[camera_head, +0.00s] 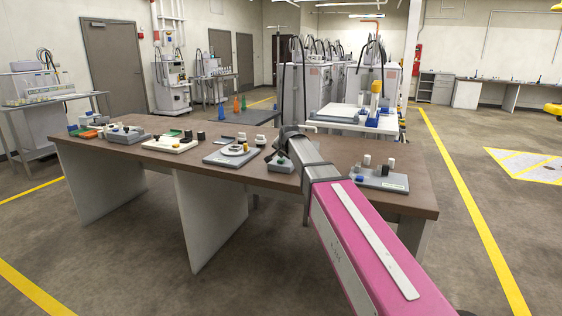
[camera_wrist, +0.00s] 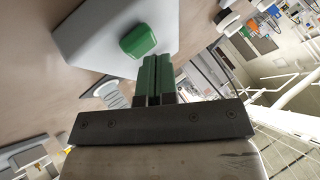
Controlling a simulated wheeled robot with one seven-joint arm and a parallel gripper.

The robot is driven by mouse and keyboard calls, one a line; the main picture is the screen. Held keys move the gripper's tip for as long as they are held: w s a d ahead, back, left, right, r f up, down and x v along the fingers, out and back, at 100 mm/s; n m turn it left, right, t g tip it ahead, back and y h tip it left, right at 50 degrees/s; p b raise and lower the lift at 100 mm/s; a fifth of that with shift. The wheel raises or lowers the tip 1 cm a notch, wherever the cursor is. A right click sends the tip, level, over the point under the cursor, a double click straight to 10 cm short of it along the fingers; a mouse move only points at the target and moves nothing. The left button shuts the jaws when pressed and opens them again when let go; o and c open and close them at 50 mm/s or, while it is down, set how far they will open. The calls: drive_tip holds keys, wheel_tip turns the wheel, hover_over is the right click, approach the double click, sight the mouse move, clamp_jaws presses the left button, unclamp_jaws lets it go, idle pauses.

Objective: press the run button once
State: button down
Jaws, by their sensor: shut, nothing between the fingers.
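A green button (camera_wrist: 138,39) sits on a light grey box (camera_wrist: 90,38) in the wrist view; it looks like the run button, but I cannot read a label. My gripper (camera_wrist: 157,58) is shut and empty, its green-padded fingertips just below the button in the picture. I cannot tell whether they touch it. In the head view my gripper (camera_head: 279,153) is over a small grey box (camera_head: 281,167) on the brown table (camera_head: 230,175). The gripper and arm hide part of that box, and its button does not show there.
A grey plate with a round dial (camera_head: 233,154) stands left of my gripper, and a cream plate (camera_head: 174,143) farther left. A grey unit with knobs (camera_head: 379,178) stands to the right, beyond my arm. A white cart (camera_head: 352,117) stands behind the table.

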sight(282, 160)
drive_tip(key=shift+f, duration=0.4)
idle(0.6)
drive_tip(key=shift+r, duration=0.9)
drive_tip(key=shift+r, duration=0.1)
drive_tip(key=shift+r, duration=2.45)
drive_tip(key=shift+s, duration=0.1)
